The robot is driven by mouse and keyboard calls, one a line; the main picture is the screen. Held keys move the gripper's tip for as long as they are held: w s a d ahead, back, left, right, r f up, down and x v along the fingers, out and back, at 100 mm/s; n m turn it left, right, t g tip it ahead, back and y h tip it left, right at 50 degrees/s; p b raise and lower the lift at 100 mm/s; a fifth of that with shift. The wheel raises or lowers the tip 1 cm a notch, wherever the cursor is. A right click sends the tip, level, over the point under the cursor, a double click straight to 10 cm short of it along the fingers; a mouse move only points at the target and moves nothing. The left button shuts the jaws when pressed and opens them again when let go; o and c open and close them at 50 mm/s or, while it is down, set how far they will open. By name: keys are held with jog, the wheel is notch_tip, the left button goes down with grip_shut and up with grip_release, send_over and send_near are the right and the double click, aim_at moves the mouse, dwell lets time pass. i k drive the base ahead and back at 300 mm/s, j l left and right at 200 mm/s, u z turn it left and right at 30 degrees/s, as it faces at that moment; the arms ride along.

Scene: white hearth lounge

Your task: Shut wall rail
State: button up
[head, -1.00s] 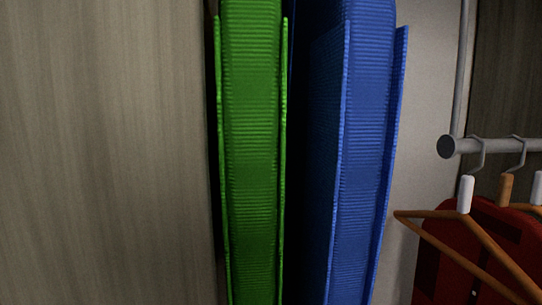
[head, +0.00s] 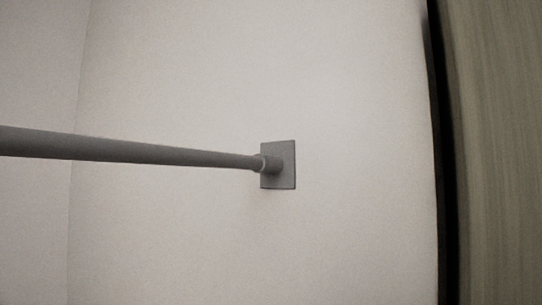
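A grey rail (head: 130,148) shows in the head view. It comes in from the left edge and narrows toward a dark square plate (head: 286,165) on a pale wall (head: 350,80). The rail's end meets the plate at a small collar. The rail's left end is outside the picture. I cannot tell whether this is the wall rail of the task. My gripper is not in view.
A wood-grain panel (head: 505,150) stands at the right edge, with a dark upright strip (head: 445,150) between it and the pale wall. A wall corner runs down the left side. No loose objects show around the rail.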

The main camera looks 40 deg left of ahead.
aim_at(25, 142)
jog(key=i+l+u, duration=0.15)
jog(key=u, duration=2.2)
